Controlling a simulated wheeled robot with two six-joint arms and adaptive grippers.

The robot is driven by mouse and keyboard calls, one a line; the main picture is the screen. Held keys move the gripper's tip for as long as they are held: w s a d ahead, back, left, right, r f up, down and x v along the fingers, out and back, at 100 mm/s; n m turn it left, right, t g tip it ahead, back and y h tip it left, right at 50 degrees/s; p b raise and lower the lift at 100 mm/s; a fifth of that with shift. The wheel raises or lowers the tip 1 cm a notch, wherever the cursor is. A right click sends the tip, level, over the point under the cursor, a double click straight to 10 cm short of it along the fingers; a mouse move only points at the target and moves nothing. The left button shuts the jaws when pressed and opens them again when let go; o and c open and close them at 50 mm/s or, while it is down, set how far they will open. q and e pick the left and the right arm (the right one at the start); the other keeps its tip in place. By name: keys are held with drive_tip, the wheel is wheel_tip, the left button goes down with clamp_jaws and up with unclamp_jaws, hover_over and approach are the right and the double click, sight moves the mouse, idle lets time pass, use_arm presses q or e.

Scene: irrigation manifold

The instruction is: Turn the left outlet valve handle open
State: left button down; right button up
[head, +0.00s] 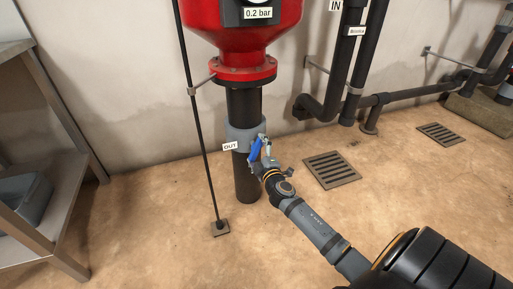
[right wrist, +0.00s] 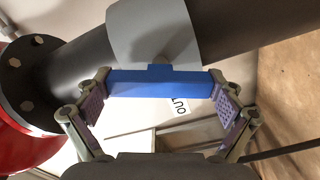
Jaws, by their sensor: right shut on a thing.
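A grey valve body (head: 241,136) sits on the black outlet pipe (head: 246,182) below the red tank. It also shows in the right wrist view (right wrist: 150,30). Its blue handle (head: 255,149) is a short bar on the body's front right, close to lengthwise with the pipe but tilted. In the right wrist view the handle (right wrist: 160,84) lies level across the picture, on a short stem. My right gripper (head: 261,152) is shut on the handle, with a finger pad at each end. My left gripper is not in view.
An "OUT" tag (head: 230,146) hangs beside the valve. The red tank (head: 243,40) is above. A thin black rod (head: 202,130) stands left of the pipe. A metal shelf (head: 60,110) is at far left. Floor grates (head: 331,169) lie to the right.

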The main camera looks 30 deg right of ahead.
drive_tip(key=shift+n+p, duration=0.6)
drive_tip(key=shift+n, duration=1.7)
drive_tip(key=o, duration=0.8)
drive_tip(key=shift+a, duration=0.1)
drive_tip(key=v, duration=1.2)
